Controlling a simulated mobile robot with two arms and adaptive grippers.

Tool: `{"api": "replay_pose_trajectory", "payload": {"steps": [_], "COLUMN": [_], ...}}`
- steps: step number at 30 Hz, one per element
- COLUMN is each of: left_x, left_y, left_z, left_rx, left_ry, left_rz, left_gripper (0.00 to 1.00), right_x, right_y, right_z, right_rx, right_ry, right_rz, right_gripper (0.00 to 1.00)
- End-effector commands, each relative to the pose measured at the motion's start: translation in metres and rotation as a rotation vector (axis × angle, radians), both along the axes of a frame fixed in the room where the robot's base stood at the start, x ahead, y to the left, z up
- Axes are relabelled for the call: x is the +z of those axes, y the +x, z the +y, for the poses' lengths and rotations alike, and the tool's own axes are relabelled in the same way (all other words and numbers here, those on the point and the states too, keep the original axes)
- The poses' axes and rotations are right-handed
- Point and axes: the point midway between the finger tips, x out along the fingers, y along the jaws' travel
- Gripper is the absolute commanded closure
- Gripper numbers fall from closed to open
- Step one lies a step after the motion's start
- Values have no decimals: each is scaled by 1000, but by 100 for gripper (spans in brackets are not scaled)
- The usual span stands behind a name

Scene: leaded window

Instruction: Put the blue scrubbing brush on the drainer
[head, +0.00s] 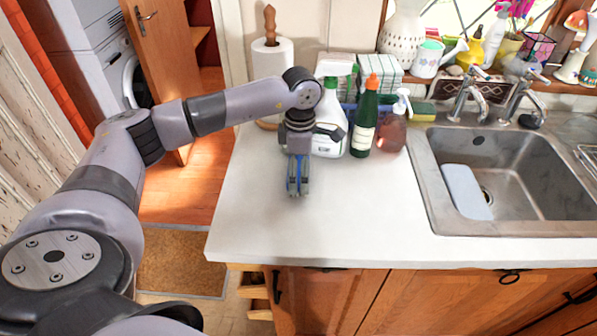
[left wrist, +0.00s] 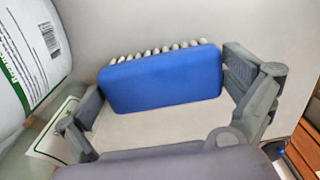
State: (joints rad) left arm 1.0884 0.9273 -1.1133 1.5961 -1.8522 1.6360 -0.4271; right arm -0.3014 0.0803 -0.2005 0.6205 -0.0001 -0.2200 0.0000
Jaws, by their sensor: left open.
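The blue scrubbing brush (left wrist: 162,80) lies on the white counter, with its pale bristles showing along the far side in the left wrist view. My left gripper (left wrist: 172,105) is open, with one finger at each end of the brush. Small gaps seem to show at the ends, but contact is hard to judge. In the head view my left gripper (head: 298,188) points down at the counter and hides most of the brush; only slivers of blue show. At the right edge, a metal drainer (head: 588,152) beside the sink is only partly in view. My right gripper is not in view.
A white spray bottle (head: 330,110), a green bottle (head: 364,125) and a pinkish soap dispenser (head: 392,132) stand close behind the gripper. The steel sink (head: 520,165) holds a pale blue slab (head: 466,190). Taps stand behind it. The counter's front (head: 370,215) is clear.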

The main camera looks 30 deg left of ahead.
Motion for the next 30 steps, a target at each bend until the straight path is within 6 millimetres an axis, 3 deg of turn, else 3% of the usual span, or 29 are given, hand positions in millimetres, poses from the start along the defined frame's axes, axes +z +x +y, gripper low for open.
{"api": "replay_pose_trajectory", "payload": {"steps": [4, 22, 30], "left_x": [0, 1, 4], "left_y": [0, 0, 1], "left_z": [0, 0, 0], "left_rx": [0, 0, 0], "left_ry": [0, -1, 0], "left_rz": [0, -1, -1], "left_gripper": [1, 41, 42], "right_x": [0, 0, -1], "right_y": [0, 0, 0], "right_z": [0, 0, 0], "right_rx": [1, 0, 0], "right_ry": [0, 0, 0], "right_rz": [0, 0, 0], "right_gripper": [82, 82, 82]}}
